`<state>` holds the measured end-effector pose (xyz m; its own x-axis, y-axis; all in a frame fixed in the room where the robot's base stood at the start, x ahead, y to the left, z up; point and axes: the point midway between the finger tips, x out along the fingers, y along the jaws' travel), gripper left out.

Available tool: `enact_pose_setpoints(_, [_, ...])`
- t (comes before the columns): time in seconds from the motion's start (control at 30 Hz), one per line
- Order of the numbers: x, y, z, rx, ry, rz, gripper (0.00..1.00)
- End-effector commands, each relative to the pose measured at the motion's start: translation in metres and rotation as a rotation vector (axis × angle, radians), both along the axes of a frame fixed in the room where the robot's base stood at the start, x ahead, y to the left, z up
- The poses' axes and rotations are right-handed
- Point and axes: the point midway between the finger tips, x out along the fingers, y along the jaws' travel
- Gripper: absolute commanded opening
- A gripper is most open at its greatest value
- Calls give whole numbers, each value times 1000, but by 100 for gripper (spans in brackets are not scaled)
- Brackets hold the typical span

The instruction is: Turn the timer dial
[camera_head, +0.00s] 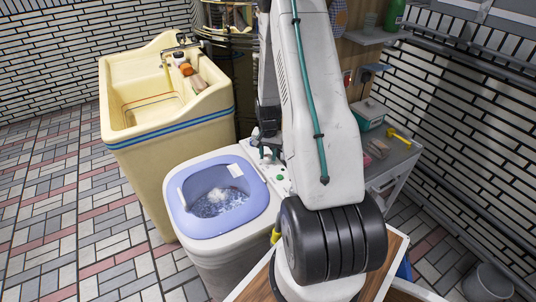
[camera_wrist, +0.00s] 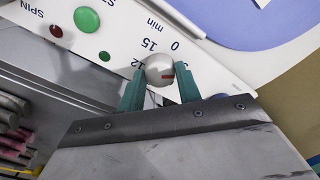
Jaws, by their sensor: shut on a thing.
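The timer dial (camera_wrist: 158,66) is a round, pale grey knob with a red mark, on the white control panel (camera_wrist: 118,52) of the washing machine (camera_head: 222,262). Printed numbers and "min" surround it in the wrist view. My gripper (camera_wrist: 160,76) has its two teal fingers closed on opposite sides of the dial. The red mark points towards the right finger. In the head view my gripper (camera_head: 266,150) is small at the panel's back end, and the dial is hidden there. The machine's blue tub (camera_head: 260,190) is open, with water inside.
A green button (camera_wrist: 87,20) and red and smaller green lights share the panel. A yellow sink (camera_head: 165,140) holding bottles stands left of the machine. A grey cart (camera_head: 392,160) with a teal box (camera_head: 368,114) stands to the right. Tiled floor is clear at the left.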

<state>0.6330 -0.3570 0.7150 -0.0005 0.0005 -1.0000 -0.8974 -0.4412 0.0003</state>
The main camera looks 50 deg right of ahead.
Motion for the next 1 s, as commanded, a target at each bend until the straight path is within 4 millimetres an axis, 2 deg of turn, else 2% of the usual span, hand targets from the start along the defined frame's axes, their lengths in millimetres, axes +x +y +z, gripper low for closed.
enact_pose_setpoints(0.3, [0,0,0,-1,0,-77,11])
enact_pose_setpoints(0.73, [0,0,0,0,-1,-83,11])
enact_pose_setpoints(0.77, [0,0,1,0,-1,-83,42])
enact_pose_setpoints(0.8, [0,0,1,0,-1,-83,53])
enact_pose_setpoints(1.0, [0,0,0,-1,0,-82,56])
